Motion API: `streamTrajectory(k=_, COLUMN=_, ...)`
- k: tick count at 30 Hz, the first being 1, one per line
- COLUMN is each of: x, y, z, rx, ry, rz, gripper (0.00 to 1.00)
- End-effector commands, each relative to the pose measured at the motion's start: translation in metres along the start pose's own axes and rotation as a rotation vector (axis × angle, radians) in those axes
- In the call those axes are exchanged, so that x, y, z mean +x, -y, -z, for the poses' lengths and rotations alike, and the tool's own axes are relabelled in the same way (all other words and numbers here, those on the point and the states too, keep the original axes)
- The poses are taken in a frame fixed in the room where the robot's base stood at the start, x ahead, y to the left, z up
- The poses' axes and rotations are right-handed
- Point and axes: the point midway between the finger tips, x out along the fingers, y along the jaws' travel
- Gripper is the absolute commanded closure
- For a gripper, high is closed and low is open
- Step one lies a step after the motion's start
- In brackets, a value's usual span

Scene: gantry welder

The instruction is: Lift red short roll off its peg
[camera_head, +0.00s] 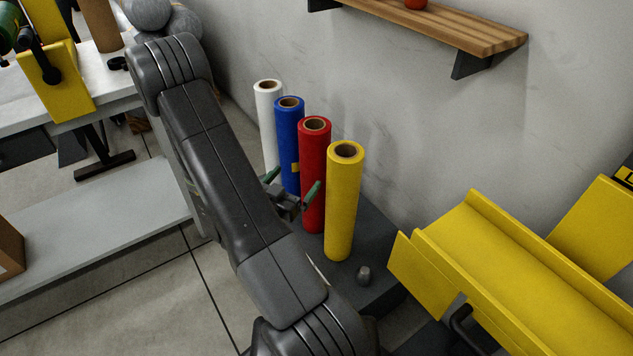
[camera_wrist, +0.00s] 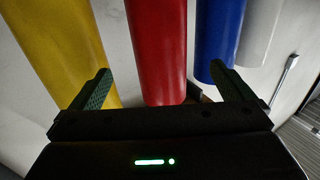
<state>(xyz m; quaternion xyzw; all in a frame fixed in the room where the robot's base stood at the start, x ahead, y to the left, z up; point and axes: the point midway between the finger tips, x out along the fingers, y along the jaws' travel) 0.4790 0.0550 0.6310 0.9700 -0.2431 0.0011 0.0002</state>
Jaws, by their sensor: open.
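The red roll (camera_head: 314,150) stands upright on a dark low base (camera_head: 385,243), in a row between the blue roll (camera_head: 289,125) and the yellow roll (camera_head: 343,205). Its brown core shows at the top; any peg inside it is hidden. My gripper (camera_head: 292,186) is open and empty in front of the red and blue rolls, well below their tops. In the wrist view the red roll (camera_wrist: 158,50) lies between the two green-padded fingers of my gripper (camera_wrist: 160,70). I cannot tell whether the fingertips reach past its surface.
A white roll (camera_head: 267,120) stands at the row's far end. A short grey peg (camera_head: 364,274) stands bare near the yellow roll. A yellow trough (camera_head: 520,270) is to the right. The wall (camera_head: 400,110) rises close behind the rolls, with a wooden shelf (camera_head: 450,27) above.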

Motion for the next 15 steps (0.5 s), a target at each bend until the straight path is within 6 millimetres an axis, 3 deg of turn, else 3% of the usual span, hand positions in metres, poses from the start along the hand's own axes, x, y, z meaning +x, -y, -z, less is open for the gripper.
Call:
streamTrajectory(k=9, x=0.053, y=-0.001, z=0.000, rx=0.002, ry=0.001, rz=-0.003, gripper=0.00)
streamTrajectory(k=15, x=0.066, y=-0.001, z=0.000, rx=0.000, ry=0.001, rz=-0.001, gripper=0.00)
